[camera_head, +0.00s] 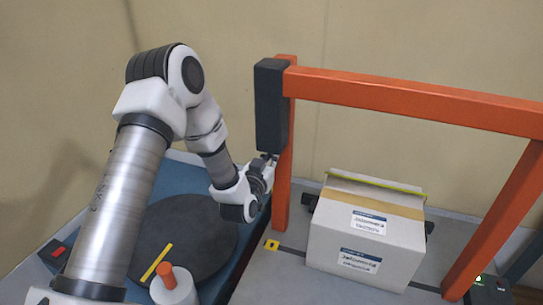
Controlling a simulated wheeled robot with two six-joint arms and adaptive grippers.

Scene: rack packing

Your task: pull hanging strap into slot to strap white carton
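The white carton (325,236) stands closed under the orange frame, with tan tape on top and printed labels on top and front. A thin yellow-green line (375,180) runs along its far top edge; I cannot tell if it is strap. A dark strip (292,250) lies on the table left of the carton. I cannot make out a hanging strap for certain. My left gripper (268,158) is at the lower end of the dark box on the frame's left post; its fingers are small and partly hidden. My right gripper is out of view.
The orange frame (420,101) arches over the carton, with a dark box (270,105) on its left post. A black unit (490,291) with a green light sits at the right. A dark round disc (205,240) and a white cylinder with orange top (174,291) are at left.

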